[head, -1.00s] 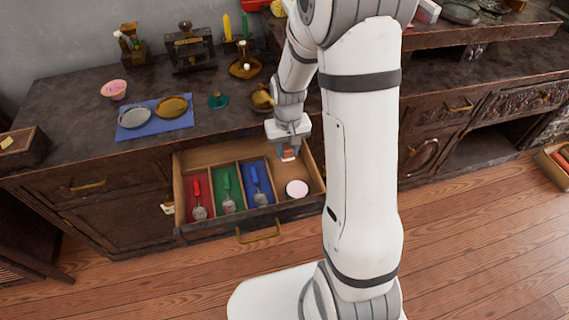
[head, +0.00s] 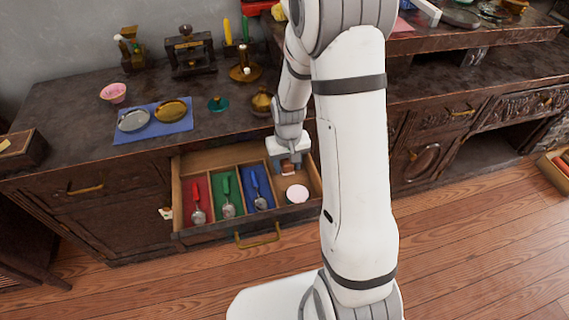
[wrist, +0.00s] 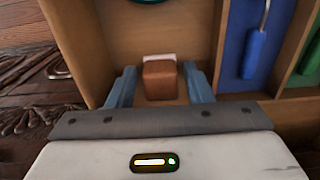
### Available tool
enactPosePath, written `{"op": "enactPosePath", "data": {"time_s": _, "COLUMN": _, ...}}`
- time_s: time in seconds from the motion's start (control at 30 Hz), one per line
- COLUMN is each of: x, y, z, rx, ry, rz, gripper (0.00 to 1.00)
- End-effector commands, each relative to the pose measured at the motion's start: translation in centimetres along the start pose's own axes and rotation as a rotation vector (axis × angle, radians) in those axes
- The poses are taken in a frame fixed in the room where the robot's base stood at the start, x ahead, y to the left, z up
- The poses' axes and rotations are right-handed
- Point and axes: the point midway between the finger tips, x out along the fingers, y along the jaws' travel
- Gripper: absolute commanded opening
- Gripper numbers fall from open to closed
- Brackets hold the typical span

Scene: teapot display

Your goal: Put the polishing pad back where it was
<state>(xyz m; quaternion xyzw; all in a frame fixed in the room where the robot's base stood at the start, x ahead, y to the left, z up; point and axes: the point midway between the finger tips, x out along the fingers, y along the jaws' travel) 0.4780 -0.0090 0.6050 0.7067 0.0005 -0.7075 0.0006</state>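The polishing pad, a brown block (wrist: 160,80) with a white strip along its far edge, is in the plain wooden right-hand compartment of the open drawer (head: 212,230). My gripper (wrist: 160,68) is down in that compartment, its two blue fingers on either side of the block. A narrow gap shows between each finger and the block, so the fingers look open around it. In the head view, the block (head: 287,168) shows partly under my gripper. Whether it rests fully on the drawer floor is hard to tell.
A round pink-topped tin (head: 297,194) stands in the same compartment, nearer the drawer front. Red, green and blue compartments (head: 256,182) to the left hold tools. The countertop above carries a blue cloth (head: 153,121) with two dishes and a brass pot (head: 262,101).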

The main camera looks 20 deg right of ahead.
Motion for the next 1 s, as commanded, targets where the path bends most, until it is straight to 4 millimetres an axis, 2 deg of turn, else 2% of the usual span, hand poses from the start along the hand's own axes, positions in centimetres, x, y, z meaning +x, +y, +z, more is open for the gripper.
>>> {"op": "enactPosePath", "data": {"time_s": 0.27, "x": 0.0, "y": 0.0, "z": 0.0, "rx": 0.001, "ry": 0.000, "rz": 0.000, "gripper": 0.52}}
{"op": "enactPosePath", "data": {"time_s": 0.4, "x": -0.9, "y": 0.0, "z": -0.1, "rx": 0.001, "ry": 0.002, "rz": 0.000, "gripper": 0.52}}
{"op": "enactPosePath", "data": {"time_s": 0.47, "x": -1.8, "y": 0.1, "z": -0.1, "rx": 0.001, "ry": 0.004, "rz": 0.000, "gripper": 0.52}}
{"op": "enactPosePath", "data": {"time_s": 0.8, "x": -9.1, "y": 0.1, "z": -0.1, "rx": 0.001, "ry": 0.004, "rz": 0.000, "gripper": 0.52}}
{"op": "enactPosePath", "data": {"time_s": 1.0, "x": -11.7, "y": 0.1, "z": 0.0, "rx": 0.002, "ry": 0.002, "rz": 0.000, "gripper": 0.52}}
